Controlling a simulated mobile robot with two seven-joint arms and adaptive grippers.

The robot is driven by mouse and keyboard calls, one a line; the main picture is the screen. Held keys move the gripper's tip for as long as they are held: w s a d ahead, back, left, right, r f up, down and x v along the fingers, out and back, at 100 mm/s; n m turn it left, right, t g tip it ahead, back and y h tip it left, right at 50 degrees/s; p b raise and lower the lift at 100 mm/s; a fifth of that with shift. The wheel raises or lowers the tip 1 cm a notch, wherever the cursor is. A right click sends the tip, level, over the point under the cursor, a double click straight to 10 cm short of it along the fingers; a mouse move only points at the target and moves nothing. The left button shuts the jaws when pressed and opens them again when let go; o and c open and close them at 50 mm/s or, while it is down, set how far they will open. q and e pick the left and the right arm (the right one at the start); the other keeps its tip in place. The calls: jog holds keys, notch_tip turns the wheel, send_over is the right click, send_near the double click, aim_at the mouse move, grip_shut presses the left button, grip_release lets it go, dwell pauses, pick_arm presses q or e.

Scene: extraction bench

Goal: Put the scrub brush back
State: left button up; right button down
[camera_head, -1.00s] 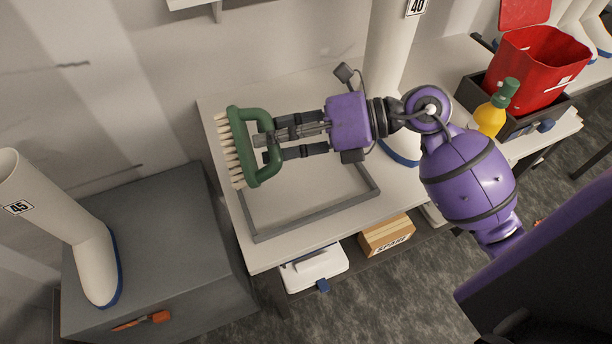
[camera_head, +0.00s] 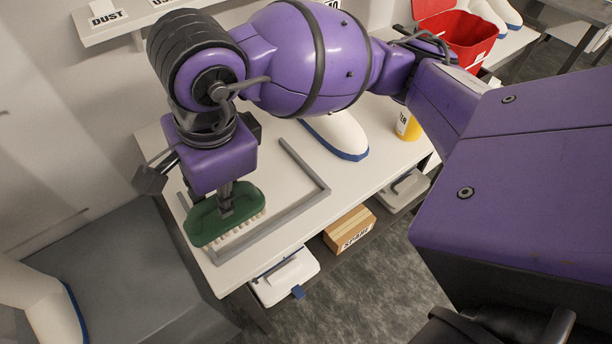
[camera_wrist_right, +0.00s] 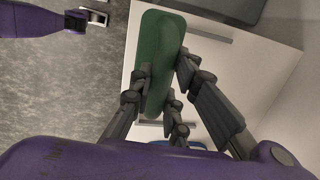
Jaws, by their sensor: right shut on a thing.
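The scrub brush has a green back and handle (camera_head: 207,222) and pale bristles. In the head view it is at the front left of the white bench, bristles facing down, over or in the left part of a grey rectangular frame (camera_head: 302,203). I cannot tell whether the bristles touch the bench. My right gripper (camera_head: 226,205) points down from above and is shut on the handle. In the right wrist view the green brush (camera_wrist_right: 160,50) lies between the fingers of the right gripper (camera_wrist_right: 165,85).
A white boot (camera_head: 338,135) with a blue sole and a yellow bottle (camera_head: 408,126) stand farther right on the bench. A red bin (camera_head: 463,38) is at the back right. A shelf (camera_head: 122,22) labelled DUST is above. A grey cabinet (camera_head: 130,260) stands left of the bench.

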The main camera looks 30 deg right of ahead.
jog(key=shift+w+d+f+p, duration=0.1)
jog(key=shift+w+d+f, duration=1.2)
jog(key=shift+w+f, duration=0.75)
jog(key=shift+w+d+f+p, duration=0.1)
jog(key=shift+w+d+f, duration=1.15)
jog(key=shift+w+f, duration=0.75)
jog(key=shift+w+d+f+p, duration=0.1)
jog(key=shift+w+d+f, duration=1.2)
jog(key=shift+w+f, duration=0.75)
jog(key=shift+s+f, duration=0.3)
jog(key=shift+f, duration=0.15)
jog(key=c, duration=1.7)
grip_release()
jog(key=shift+o, duration=0.2)
notch_tip(320, 180, up, 12)
jog(key=s+d, duration=0.1)
jog(key=shift+s+d, duration=0.15)
jog(key=shift+s, duration=0.15)
